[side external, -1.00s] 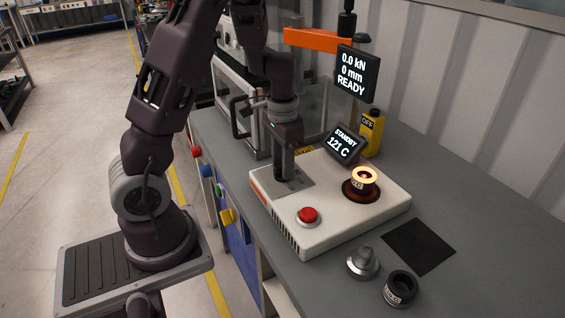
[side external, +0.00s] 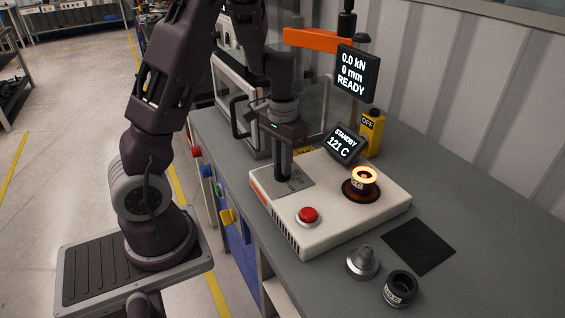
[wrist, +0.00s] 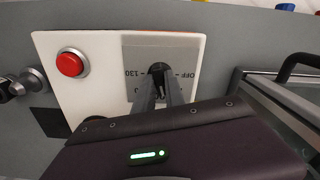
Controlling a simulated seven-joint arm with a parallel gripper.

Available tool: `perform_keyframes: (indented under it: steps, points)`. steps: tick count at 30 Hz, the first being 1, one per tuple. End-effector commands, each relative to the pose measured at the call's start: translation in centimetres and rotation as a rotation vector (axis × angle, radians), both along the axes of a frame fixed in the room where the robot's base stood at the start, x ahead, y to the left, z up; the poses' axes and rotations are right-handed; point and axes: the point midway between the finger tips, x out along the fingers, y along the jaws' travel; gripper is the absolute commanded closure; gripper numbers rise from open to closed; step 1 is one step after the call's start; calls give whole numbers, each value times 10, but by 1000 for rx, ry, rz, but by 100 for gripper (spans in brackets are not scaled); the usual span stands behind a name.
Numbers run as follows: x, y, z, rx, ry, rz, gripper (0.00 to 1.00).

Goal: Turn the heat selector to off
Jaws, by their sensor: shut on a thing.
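The heat selector (wrist: 158,66) is a small dark knob on a grey metal plate (side external: 299,181) set in the white heater unit (side external: 335,227). In the wrist view the plate is marked OFF on the right and 130 on the left, with more markings partly hidden below. My gripper (side external: 282,179) points down at the plate, its fingers shut on the knob. The fingers hide most of the knob, and I cannot tell which mark it points to. The unit's tilted display (side external: 344,144) reads STANDBY, 121 C.
A red button (side external: 308,215) sits near the selector. A glowing ring-shaped part (side external: 364,180) rests on the unit's round hot spot. A yellow container (side external: 372,133) stands behind.

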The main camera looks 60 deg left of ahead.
Motion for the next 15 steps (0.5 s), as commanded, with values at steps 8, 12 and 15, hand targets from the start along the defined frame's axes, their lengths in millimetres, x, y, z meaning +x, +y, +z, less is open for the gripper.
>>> perform_keyframes:
  steps: [8, 12, 15]
  points:
    - [0, 1, 1, 0, -2, 263, 100]
    - [1, 0, 1, 0, -2, 395, 100]
    - [1, 0, 1, 0, -3, 490, 100]
